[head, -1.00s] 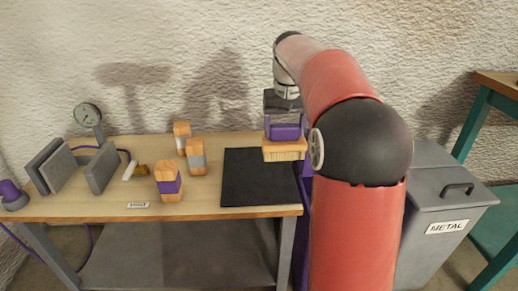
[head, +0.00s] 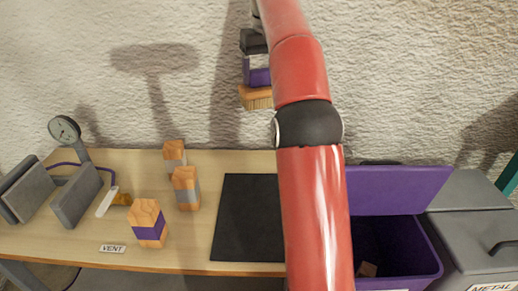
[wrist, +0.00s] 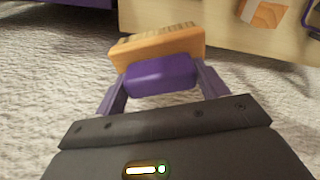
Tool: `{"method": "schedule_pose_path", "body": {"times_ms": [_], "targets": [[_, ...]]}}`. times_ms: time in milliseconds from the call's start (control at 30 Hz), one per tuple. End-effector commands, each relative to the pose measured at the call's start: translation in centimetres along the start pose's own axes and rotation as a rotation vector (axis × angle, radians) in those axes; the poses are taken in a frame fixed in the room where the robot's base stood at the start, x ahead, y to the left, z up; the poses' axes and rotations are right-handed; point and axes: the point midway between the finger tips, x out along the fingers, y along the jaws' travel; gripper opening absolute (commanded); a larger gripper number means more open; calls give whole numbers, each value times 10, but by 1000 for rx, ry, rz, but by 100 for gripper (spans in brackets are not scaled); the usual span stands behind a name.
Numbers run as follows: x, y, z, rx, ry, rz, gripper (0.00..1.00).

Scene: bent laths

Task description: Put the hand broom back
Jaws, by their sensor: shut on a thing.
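The hand broom, an orange wooden head (head: 256,97) with pale bristles and a purple grip (head: 257,77), hangs in the air in front of the wall, bristles down. My gripper (head: 257,70) is shut on the purple grip. In the wrist view the purple fingers of my gripper (wrist: 162,82) stand on either side of the grip of the hand broom (wrist: 160,72), its wooden head beyond them. The broom appears clear of the bench (head: 215,245) in the head view. My arm hides part of the bench's right side.
A black mat (head: 248,220) lies bare on the bench. Several banded wooden blocks (head: 149,223), grey plates (head: 75,198) and a gauge (head: 64,131) stand to its left, by a VENT label (head: 112,248). At right are an open purple bin (head: 437,262) and a grey METAL bin (head: 480,240).

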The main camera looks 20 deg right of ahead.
Motion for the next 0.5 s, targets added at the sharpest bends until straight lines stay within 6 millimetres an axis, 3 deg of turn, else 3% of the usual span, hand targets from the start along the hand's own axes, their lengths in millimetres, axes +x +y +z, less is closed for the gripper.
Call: {"method": "schedule_pose_path", "body": {"times_ms": [167, 500], "targets": [[26, -1, 5, -2, -2, -1, 51], [120, 0, 16, -1, -2, -1, 51]]}}
